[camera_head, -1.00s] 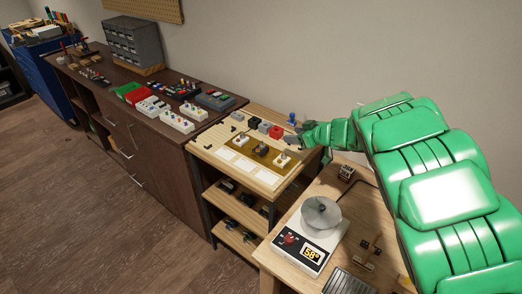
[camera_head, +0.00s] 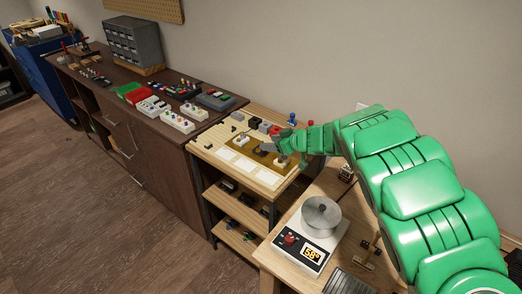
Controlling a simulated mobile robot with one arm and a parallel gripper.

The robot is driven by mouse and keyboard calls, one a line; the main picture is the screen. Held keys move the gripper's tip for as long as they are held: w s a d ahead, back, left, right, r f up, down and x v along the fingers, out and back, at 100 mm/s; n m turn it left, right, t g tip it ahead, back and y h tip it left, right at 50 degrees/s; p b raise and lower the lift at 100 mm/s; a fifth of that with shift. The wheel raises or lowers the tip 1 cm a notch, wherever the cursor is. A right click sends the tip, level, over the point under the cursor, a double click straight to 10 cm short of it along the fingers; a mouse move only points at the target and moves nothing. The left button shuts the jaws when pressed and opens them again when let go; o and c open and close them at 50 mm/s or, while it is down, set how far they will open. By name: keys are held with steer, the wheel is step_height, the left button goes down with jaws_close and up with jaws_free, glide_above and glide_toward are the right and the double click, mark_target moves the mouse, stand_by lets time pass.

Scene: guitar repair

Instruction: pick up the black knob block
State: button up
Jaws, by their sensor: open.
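Several small blocks stand along the back of the light wooden bench (camera_head: 213,153). A small black block (camera_head: 238,116) is at the left of the row. A larger dark block (camera_head: 265,127) stands beside a red block (camera_head: 275,130). I cannot tell for sure at this size which one is the black knob block. My gripper (camera_head: 265,147) is open, with nothing visible in it. It hangs over the brown mat (camera_head: 257,158), in front of and close to the dark and red blocks. It hides part of the mat and what stands there.
White knobbed pieces (camera_head: 240,139) stand on the mat, another (camera_head: 280,163) near its right end. A dark cabinet (camera_head: 130,135) holds trays and parts at left. Blue and red upright pieces (camera_head: 292,119) stand behind my arm.

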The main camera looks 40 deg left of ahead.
steer(key=shift+x, duration=1.45)
jaws_close()
